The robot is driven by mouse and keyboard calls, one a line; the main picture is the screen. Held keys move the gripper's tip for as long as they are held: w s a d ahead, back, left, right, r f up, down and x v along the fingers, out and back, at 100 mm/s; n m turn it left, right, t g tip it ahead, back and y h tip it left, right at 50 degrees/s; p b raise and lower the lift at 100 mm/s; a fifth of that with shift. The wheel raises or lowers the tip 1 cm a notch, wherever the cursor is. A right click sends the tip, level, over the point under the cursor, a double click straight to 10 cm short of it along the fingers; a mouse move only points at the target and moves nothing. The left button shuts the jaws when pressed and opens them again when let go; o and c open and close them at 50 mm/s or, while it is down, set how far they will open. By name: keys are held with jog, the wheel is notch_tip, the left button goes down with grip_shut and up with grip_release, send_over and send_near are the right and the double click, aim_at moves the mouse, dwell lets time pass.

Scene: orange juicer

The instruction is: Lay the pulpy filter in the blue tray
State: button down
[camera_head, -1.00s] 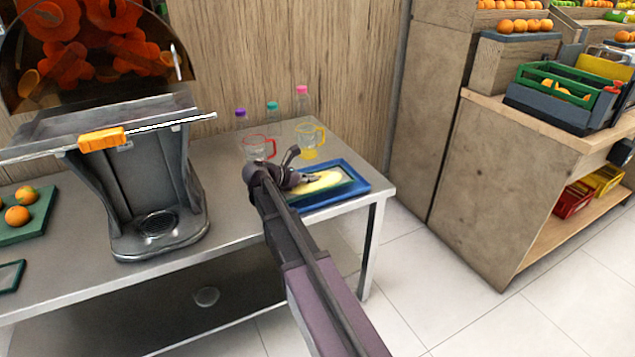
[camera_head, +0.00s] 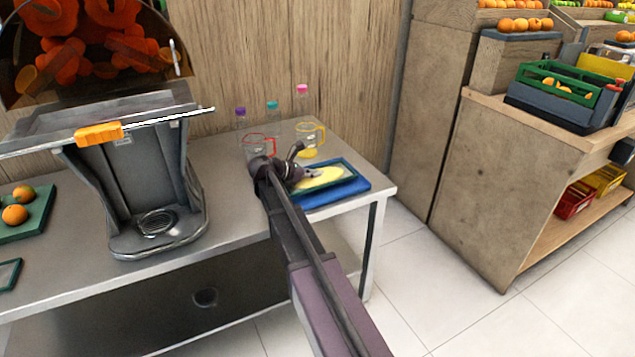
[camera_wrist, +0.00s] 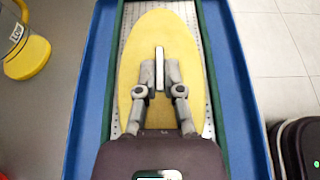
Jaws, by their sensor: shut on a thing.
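The pulpy filter (camera_head: 337,174) is a long perforated plate with a dark green rim and a yellow layer of pulp. My gripper (camera_head: 312,172) is shut on the pale upright tab in the filter's middle. The wrist view shows the fingertips (camera_wrist: 159,78) closed on this tab, with the filter (camera_wrist: 135,55) lying lengthwise below. The blue tray (camera_head: 352,193) is on the table's right end. The filter appears slightly above the tray and covers its back edge in the head view. In the wrist view, blue tray (camera_wrist: 88,90) shows along both long sides of the filter.
A yellow-handled jug (camera_head: 310,140), a red-handled jug (camera_head: 262,145) and several capped bottles (camera_head: 302,105) stand behind the tray. The juicer (camera_head: 155,190) stands to the left. The table's right edge is close to the tray, with open floor beyond.

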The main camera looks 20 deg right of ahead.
jog(key=shift+f+b, duration=0.9)
jog(key=shift+f, duration=0.3)
jog(key=shift+f, duration=0.2)
jog(key=c, duration=0.8)
grip_release()
jog(key=shift+r, duration=0.1)
jog(key=shift+o, duration=0.2)
jog(key=shift+r, duration=0.15)
jog(key=shift+a+r+p, duration=0.3)
jog(key=shift+a+p, duration=0.05)
jog(key=shift+a, duration=0.15)
jog(key=p+v, duration=0.3)
jog(key=v, duration=0.6)
jog(key=shift+s+a+r+p, duration=0.1)
jog(key=shift+a+p, duration=0.25)
jog(key=shift+a+r, duration=0.1)
jog(key=shift+a, duration=0.5)
